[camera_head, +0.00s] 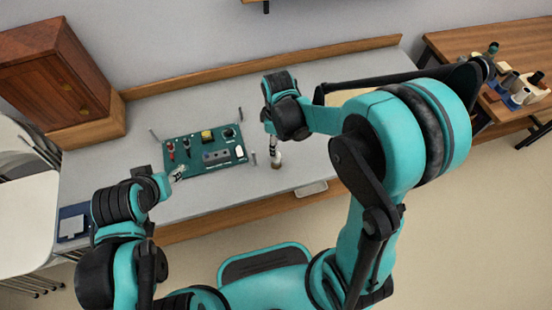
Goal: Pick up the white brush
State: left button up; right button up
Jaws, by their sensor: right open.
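A small upright item, pale on top with a brown base (277,162), stands on the grey table near its front edge; it looks like the white brush, but it is too small to be sure. My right gripper (271,142) points down just above it, open; whether the fingers are around it or only over it, I cannot tell. My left gripper (177,173) is at the lower left edge of the green panel, small and partly hidden by its own wrist, so its jaws are unclear.
The green panel (196,168) with knobs and a yellow part lies mid-table, with thin metal posts around it. A wooden cabinet (62,85) stands at the left. A white tray (311,189) is at the table's front edge. Another table (440,42) with a microscope stands at right.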

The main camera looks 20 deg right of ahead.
aim_at(276, 160)
jog(key=shift+s+a+f+b, duration=0.15)
jog(key=shift+f+b, duration=0.3)
jog(key=shift+f, duration=0.65)
notch_tip(276, 160, down, 5)
jog(key=b, duration=0.2)
jog(key=shift+a+f+b, duration=0.1)
jog(key=shift+b, duration=0.3)
jog(key=shift+c, duration=0.9)
grip_shut()
